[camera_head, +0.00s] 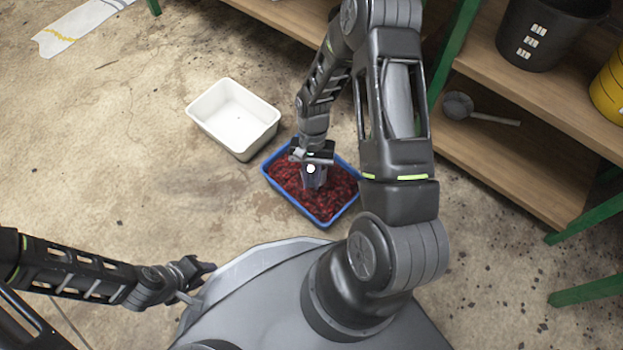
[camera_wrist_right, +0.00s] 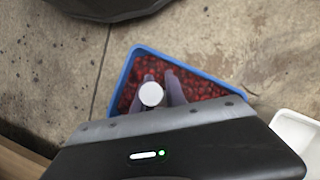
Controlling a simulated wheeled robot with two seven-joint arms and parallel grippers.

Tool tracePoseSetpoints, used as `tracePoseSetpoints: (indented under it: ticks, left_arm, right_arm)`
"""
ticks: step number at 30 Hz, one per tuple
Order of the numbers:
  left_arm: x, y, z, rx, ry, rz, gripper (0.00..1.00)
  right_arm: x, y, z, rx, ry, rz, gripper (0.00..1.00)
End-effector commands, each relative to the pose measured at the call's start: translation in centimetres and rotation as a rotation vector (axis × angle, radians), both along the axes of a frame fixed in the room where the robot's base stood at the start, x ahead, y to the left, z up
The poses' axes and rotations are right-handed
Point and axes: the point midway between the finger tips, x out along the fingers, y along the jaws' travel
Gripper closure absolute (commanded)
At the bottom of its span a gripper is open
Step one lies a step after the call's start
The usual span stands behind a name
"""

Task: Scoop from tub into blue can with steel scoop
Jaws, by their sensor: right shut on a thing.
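A blue tub (camera_head: 331,222) full of red berries stands on the floor; it also shows in the wrist view (camera_wrist_right: 126,72). My right gripper (camera_head: 314,180) points down into this tub and is shut on a slim thing with a round white end (camera_wrist_right: 151,94), seen end-on between the fingers. It may be the steel scoop's handle; the rest is hidden by the gripper and berries. My left gripper (camera_head: 198,281) is off to the left beside my base, its fingers apart and empty. I see no blue can.
An empty white tub (camera_head: 205,100) stands left of the blue tub. A wooden shelf with green legs (camera_head: 460,45) is at right, holding a black bucket (camera_head: 545,40), a grey ladle (camera_head: 458,105) and a yellow container (camera_head: 608,88).

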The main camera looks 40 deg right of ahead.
Motion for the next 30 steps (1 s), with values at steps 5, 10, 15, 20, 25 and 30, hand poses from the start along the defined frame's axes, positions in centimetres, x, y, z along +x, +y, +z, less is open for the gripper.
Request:
tracePoseSetpoints:
  ticks: [5,10,15,20,25,30]
  left_arm:
    - [-0.3,0.0,2.0,0.000,0.006,-0.004,0.64]
    - [-0.4,0.0,2.4,0.000,0.009,-0.005,0.64]
    - [-0.4,0.0,2.3,-0.001,0.010,-0.006,0.64]
    - [-0.4,0.0,2.3,0.000,0.009,-0.005,0.64]
    - [-0.4,0.0,2.5,0.000,0.009,-0.005,0.64]
    - [-0.4,0.0,2.1,0.000,0.009,-0.005,0.64]
  right_arm:
    - [0.0,0.0,2.4,0.000,-0.001,0.000,1.00]
    - [0.0,0.0,2.9,0.000,0.000,-0.001,1.00]
    - [0.0,0.0,2.8,0.000,0.000,-0.001,1.00]
    - [0.0,0.0,2.7,-0.004,-0.007,0.000,1.00]
    - [-0.5,0.3,2.3,-0.040,-0.079,0.002,1.00]
    - [-1.2,0.7,1.3,-0.104,-0.214,0.004,1.00]
